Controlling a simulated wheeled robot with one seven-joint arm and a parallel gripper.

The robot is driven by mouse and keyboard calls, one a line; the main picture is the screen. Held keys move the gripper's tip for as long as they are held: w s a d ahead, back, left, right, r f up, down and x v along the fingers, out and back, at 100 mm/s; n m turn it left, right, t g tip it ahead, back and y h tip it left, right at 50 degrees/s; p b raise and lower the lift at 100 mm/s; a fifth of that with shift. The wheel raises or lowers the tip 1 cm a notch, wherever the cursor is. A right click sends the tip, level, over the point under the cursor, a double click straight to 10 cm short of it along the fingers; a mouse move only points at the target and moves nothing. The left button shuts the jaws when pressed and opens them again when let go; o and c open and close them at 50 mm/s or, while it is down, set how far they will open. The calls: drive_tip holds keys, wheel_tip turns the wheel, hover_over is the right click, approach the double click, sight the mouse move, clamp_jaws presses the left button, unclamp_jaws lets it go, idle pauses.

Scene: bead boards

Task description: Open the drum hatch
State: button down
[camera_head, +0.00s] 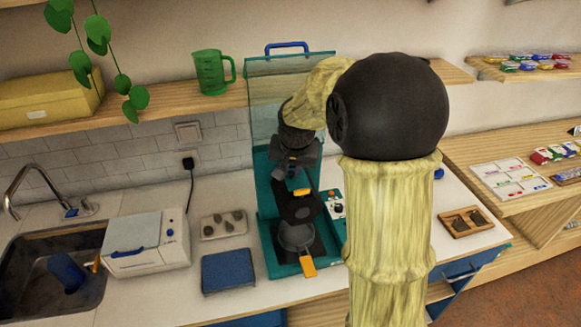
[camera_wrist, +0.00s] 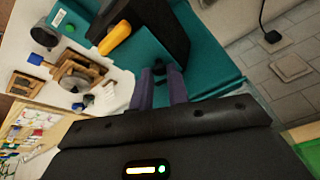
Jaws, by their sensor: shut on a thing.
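A teal machine (camera_head: 262,195) stands at the back of the counter, with a clear upright panel (camera_head: 275,100) that has a blue handle (camera_head: 287,46) on top. Its dark inner parts include a round grey pan (camera_head: 297,236) with an orange handle (camera_head: 308,266). I cannot tell for sure which part is the drum hatch. My gripper (camera_head: 296,172) is in front of the machine. My arm hides the machine's right side.
A white box (camera_head: 146,240), a tray of stones (camera_head: 224,224) and a blue pad (camera_head: 227,271) lie left of the machine, beyond them a sink (camera_head: 55,245). A wooden tray (camera_head: 466,222) is at right. A shelf with a green jug (camera_head: 212,72) runs behind.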

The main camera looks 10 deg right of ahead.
drive_tip(key=shift+d+r+y, duration=0.35)
drive_tip(key=shift+d+y, duration=0.35)
drive_tip(key=shift+y, duration=0.5)
drive_tip(key=shift+d+r+m+y+b, duration=0.15)
drive_tip(key=shift+d+m+y+b, duration=0.5)
drive_tip(key=shift+y, duration=0.55)
drive_tip(key=d+y+b, duration=0.2)
drive_tip(key=y+b, duration=0.1)
drive_tip(key=d+f+m+t+y+b, duration=0.3)
drive_tip(key=d+m+y+b, duration=0.1)
drive_tip(key=y, duration=0.7)
drive_tip(key=shift+d+b, duration=0.35)
drive_tip(key=shift+d, duration=0.4)
drive_tip(key=shift+y, duration=0.3)
